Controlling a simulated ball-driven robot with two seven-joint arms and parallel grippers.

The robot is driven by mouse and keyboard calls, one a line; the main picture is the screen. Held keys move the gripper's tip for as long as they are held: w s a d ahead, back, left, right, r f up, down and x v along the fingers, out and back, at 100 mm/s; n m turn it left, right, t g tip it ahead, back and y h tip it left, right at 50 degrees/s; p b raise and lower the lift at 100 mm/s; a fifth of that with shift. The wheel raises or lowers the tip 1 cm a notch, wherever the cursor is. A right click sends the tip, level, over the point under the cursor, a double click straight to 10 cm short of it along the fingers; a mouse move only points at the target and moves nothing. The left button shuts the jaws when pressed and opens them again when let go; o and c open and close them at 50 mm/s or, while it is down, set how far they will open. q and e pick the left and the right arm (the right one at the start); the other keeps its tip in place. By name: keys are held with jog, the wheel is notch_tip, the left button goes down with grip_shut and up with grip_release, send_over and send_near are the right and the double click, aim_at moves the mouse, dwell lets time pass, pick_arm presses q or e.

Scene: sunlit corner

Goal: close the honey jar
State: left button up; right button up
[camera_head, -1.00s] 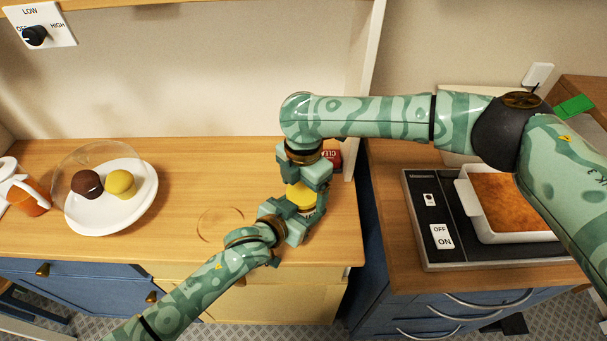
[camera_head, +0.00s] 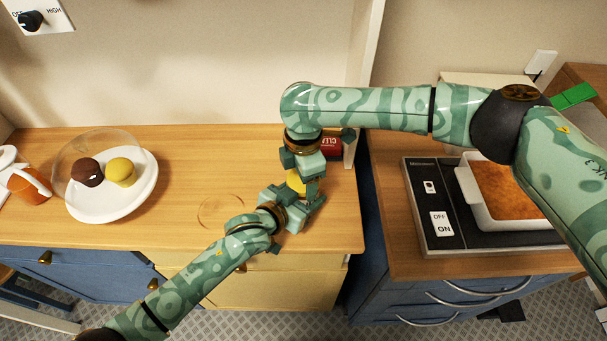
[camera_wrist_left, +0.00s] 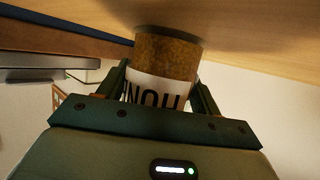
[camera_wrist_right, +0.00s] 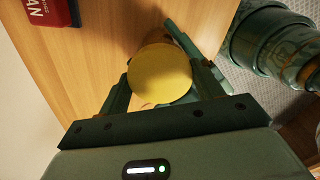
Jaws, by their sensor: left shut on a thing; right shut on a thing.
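The honey jar (camera_wrist_left: 165,68) shows upside down in the left wrist view, with a brown body and a white label with black letters. Its base is at the wooden counter. My left gripper (camera_head: 290,207) is shut on the jar's sides. The round yellow lid (camera_wrist_right: 160,74) is between the fingers of my right gripper (camera_wrist_right: 152,80), which is shut on it. In the head view the lid (camera_head: 296,183) is a small yellow patch between both grippers, mostly covered. The seam between lid and jar is hidden, so I cannot tell how the lid sits.
A red container (camera_head: 332,147) stands just behind my right gripper. A white plate (camera_head: 112,207) with two muffins under a clear dome is at left, near an orange mug (camera_head: 27,190). A stove with a white baking dish (camera_head: 480,212) is at right. The counter between is clear.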

jog(key=shift+m, duration=1.1)
jog(key=o, duration=1.1)
jog(key=shift+s, duration=0.1)
jog(key=shift+r, duration=2.25)
pick_arm(q)
jog(key=shift+f, duration=0.1)
pick_arm(e)
jog(key=shift+o, duration=1.3)
notch_tip(320, 180, up, 12)
